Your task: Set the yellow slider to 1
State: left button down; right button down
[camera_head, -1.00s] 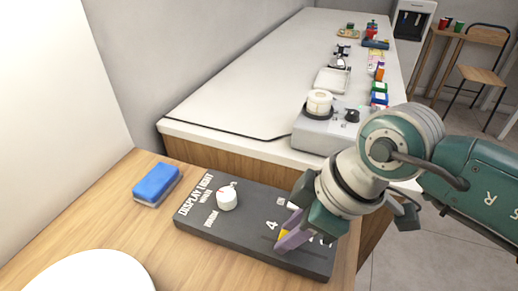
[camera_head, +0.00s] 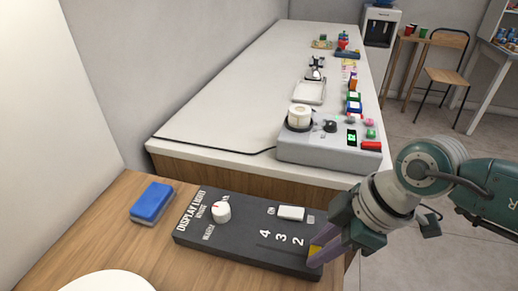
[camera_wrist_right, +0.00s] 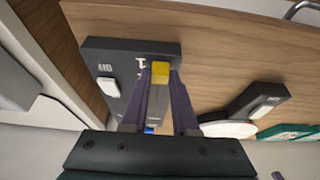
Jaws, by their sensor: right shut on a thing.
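The yellow slider (camera_head: 315,250) is on the dark control panel (camera_head: 215,238), at the right end of its row of numbers. The marks 4, 3 and 2 show to its left; the mark by the slider is hidden by my gripper in the head view. My right gripper (camera_head: 318,257), with purple fingers, is shut on the slider. In the right wrist view the yellow slider (camera_wrist_right: 160,72) sits between the fingertips, close to the panel's end, with a pale mark beside it. My left gripper is not in view.
The panel also carries a white knob (camera_head: 221,211) and a white switch (camera_head: 291,213). A blue sponge (camera_head: 152,201) lies left of it on the wooden counter (camera_head: 95,232). A round white object (camera_head: 108,284) is at the front. A grey device (camera_head: 322,150) stands on the white counter behind.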

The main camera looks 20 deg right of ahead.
jog(key=shift+d, duration=0.1)
jog(key=c, duration=0.7)
grip_release()
jog(key=shift+s+d, duration=0.1)
jog(key=shift+s, duration=0.05)
jog(key=shift+d+r, duration=0.1)
jog(key=shift+r, duration=0.25)
jog(key=p+v, duration=0.2)
jog(key=v, duration=0.7)
jog(key=shift+r, duration=0.1)
